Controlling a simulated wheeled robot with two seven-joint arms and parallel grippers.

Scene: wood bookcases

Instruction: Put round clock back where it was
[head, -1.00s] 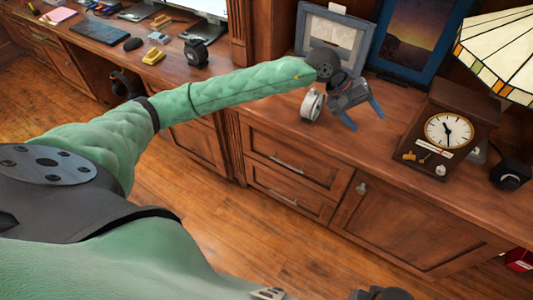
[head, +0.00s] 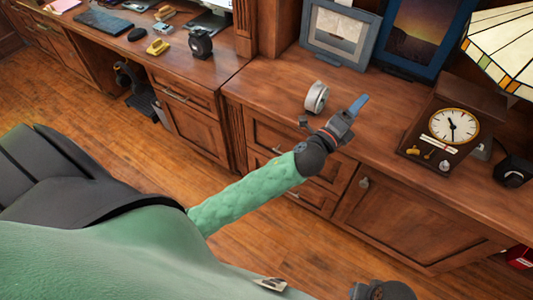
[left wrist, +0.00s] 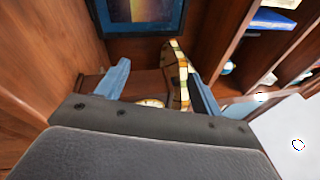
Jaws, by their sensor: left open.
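A small silver round clock (head: 317,97) stands upright on the wooden cabinet top (head: 270,83), near its front edge, seen mostly from the side. My left gripper (head: 350,113) is open and empty at the front edge of the cabinet top, to the right of the round clock and apart from it. In the left wrist view the two blue fingers of the left gripper (left wrist: 160,90) are spread wide with nothing held between them. The round clock does not show in that view. My right gripper's fingers are not visible.
A dark wooden clock (head: 453,125) with a white dial stands to the right, beside a stained-glass lamp (head: 503,45). Two framed pictures, one grey (head: 340,35) and one blue (head: 418,35), stand behind. A black round object (head: 200,44) stands on the desk at left.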

